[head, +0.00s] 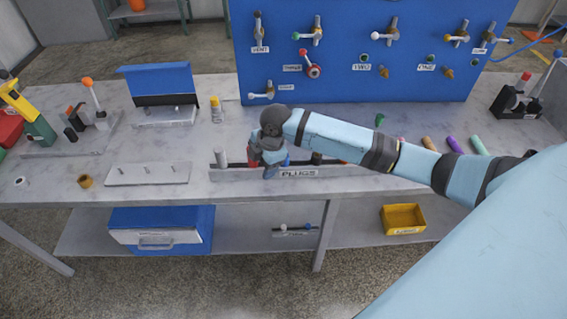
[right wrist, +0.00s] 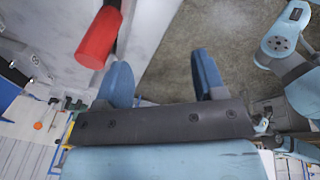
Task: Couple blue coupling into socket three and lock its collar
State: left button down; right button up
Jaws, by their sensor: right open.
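My right gripper (head: 268,165) is above the front rack labelled PLUGS (head: 250,174). In the right wrist view its two blue fingers (right wrist: 164,82) are apart with nothing between them. A red cylinder (right wrist: 98,38) is up and left of the fingers, apart from them. The blue panel (head: 350,85) at the back carries several labelled fittings, including a red round one (head: 313,71) and brass ones (head: 383,72). I cannot make out the blue coupling for certain. A blue hose (head: 535,42) shows at the upper right. My left gripper is not seen.
A flat grey plate (head: 148,173) lies at left. A blue toolbox (head: 190,226) and yellow bin (head: 403,218) stand on the lower shelf. The bench's left-middle is fairly clear.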

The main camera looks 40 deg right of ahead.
jog(key=d+r, duration=0.2)
jog(key=d, duration=0.1)
jog(key=w+d+r+n+g+h, duration=0.1)
jog(key=d+r, duration=0.1)
jog(key=r, duration=0.1)
jog(key=w+d+r+n+g+h, duration=0.1)
jog(key=d+r, duration=0.1)
jog(key=d, duration=0.1)
jog(key=shift+w+d+r+b, duration=0.25)
jog(key=shift+d+r+b, duration=0.1)
jog(key=shift+b, duration=0.05)
jog(key=shift+n, duration=0.3)
notch_tip(320, 180, down, 8)
jog(key=shift+f, duration=0.1)
notch_tip(320, 180, down, 5)
jog(key=shift+d+f+p, duration=0.1)
jog(key=shift+d+p, duration=0.05)
jog(key=shift+p, duration=0.35)
jog(key=shift+c, duration=0.3)
jog(key=c, duration=1)
